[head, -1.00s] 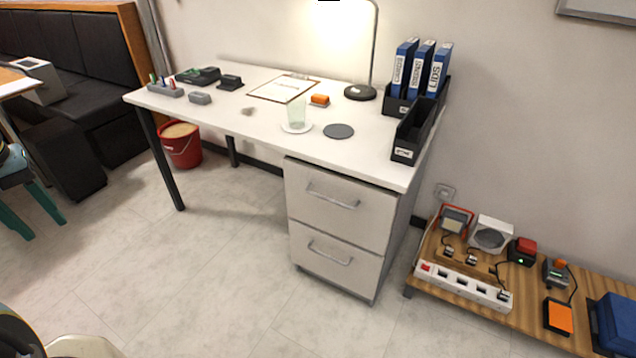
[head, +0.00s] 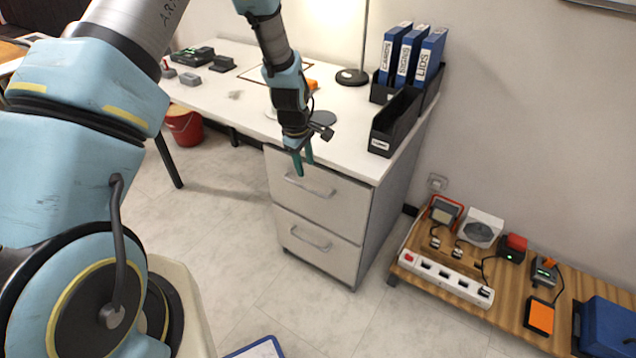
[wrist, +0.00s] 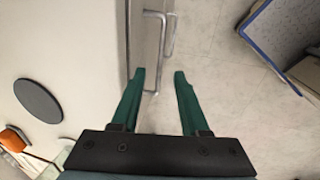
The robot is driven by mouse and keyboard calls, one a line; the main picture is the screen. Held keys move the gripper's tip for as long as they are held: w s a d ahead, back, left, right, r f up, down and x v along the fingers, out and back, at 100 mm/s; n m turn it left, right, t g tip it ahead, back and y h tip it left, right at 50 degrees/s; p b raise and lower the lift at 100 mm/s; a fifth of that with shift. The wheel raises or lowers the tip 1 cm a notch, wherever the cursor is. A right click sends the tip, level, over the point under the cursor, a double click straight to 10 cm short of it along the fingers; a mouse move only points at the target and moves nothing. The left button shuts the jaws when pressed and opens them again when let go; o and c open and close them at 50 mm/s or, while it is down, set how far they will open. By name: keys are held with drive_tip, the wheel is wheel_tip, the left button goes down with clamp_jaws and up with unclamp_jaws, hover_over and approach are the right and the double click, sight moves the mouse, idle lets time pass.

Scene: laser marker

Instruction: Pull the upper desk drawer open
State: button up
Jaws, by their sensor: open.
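The white desk (head: 345,150) has a drawer unit under its right end. The upper drawer (head: 345,202) is shut and has a bar handle (head: 312,187). The lower drawer (head: 320,248) is shut too. My gripper (head: 303,168) hangs in front of the upper drawer's top edge in the head view, above the handle. In the wrist view the green fingers of my gripper (wrist: 159,78) are open and empty. The handle (wrist: 165,35) lies ahead of the fingertips there, and how far below them I cannot tell.
A black tray (head: 385,140) and blue binders (head: 405,55) stand on the desk's right end. A grey disc (wrist: 38,100) lies on the desktop. A low wooden bench (head: 470,258) with a power strip (head: 445,278) is at the right. The floor before the drawers is clear.

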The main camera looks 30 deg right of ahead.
sight(309, 190)
drive_tip(key=p+x, duration=0.2)
drive_tip(key=x, duration=0.7)
drive_tip(key=shift+a+f, duration=0.1)
drive_tip(key=shift+f, duration=0.25)
clamp_jaws()
idle(1.0)
